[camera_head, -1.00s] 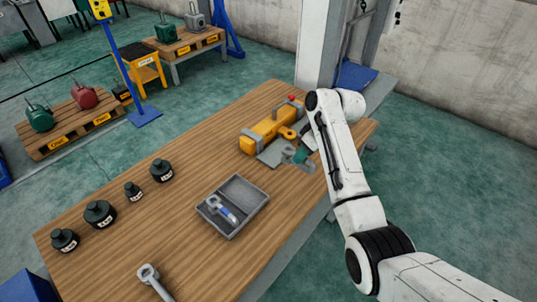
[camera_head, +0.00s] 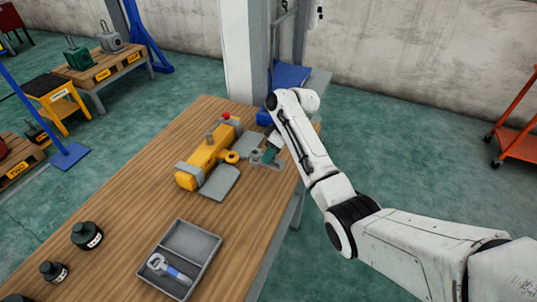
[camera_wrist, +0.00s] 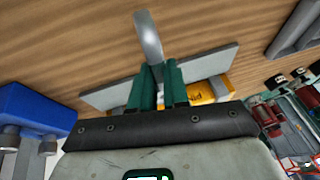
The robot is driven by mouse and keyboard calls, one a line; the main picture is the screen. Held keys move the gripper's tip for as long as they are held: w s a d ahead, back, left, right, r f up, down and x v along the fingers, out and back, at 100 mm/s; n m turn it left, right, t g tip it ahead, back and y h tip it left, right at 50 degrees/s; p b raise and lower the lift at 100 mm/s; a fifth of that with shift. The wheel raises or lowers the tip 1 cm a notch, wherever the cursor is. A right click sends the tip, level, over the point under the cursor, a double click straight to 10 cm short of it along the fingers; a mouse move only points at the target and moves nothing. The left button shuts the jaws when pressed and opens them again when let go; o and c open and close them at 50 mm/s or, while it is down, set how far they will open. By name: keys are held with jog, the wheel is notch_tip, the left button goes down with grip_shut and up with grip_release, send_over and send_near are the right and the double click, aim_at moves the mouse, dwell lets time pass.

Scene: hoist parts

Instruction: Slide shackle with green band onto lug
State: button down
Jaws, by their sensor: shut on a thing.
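The yellow hoist body (camera_head: 205,155) lies on the wooden bench. Its yellow ring-shaped lug (camera_head: 232,157) sticks out on the side towards my arm. My gripper (camera_head: 271,152) is shut on a grey shackle (camera_head: 257,158), just right of the lug. A gap seems to remain between shackle and lug. In the wrist view the shackle (camera_wrist: 148,38) rises as a grey curved piece from between my green fingers (camera_wrist: 160,85). I cannot tell a green band apart from the green fingers. The hoist (camera_wrist: 205,92) is partly hidden behind the fingers there.
Grey plates (camera_head: 220,182) lie beside the hoist. A grey tray (camera_head: 212,239) holds another shackle (camera_head: 165,266) with a blue band. Dark weights (camera_head: 87,235) stand at the bench's left. A blue object (camera_wrist: 35,110) is near my gripper's left in the wrist view. A pillar (camera_head: 248,50) stands behind.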

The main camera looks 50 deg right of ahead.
aim_at(253, 160)
jog(key=shift+d+b+x, duration=0.2)
jog(key=shift+b+x, duration=0.85)
jog(key=shift+d+b+x, duration=0.2)
jog(key=shift+b+x, duration=0.85)
jog(key=shift+w+a+b, duration=0.2)
jog(key=shift+w+b, duration=0.05)
jog(key=shift+w, duration=0.3)
jog(key=shift+w+a+b, duration=0.2)
jog(key=shift+w, duration=0.4)
jog(key=shift+r, duration=0.1)
jog(key=shift+w, duration=0.15)
jog(key=shift+w+a, duration=0.15)
jog(key=shift+w, duration=0.2)
jog(key=shift+w+a+b, duration=0.15)
jog(key=shift+w+b, duration=0.15)
jog(key=shift+b, duration=0.05)
jog(key=shift+w+a, duration=0.1)
jog(key=shift+w, duration=0.2)
jog(key=shift+w+a+b, duration=0.1)
jog(key=shift+w+b, duration=0.25)
jog(key=shift+b, duration=0.15)
jog(key=shift+w+a, duration=0.15)
jog(key=shift+w, duration=0.15)
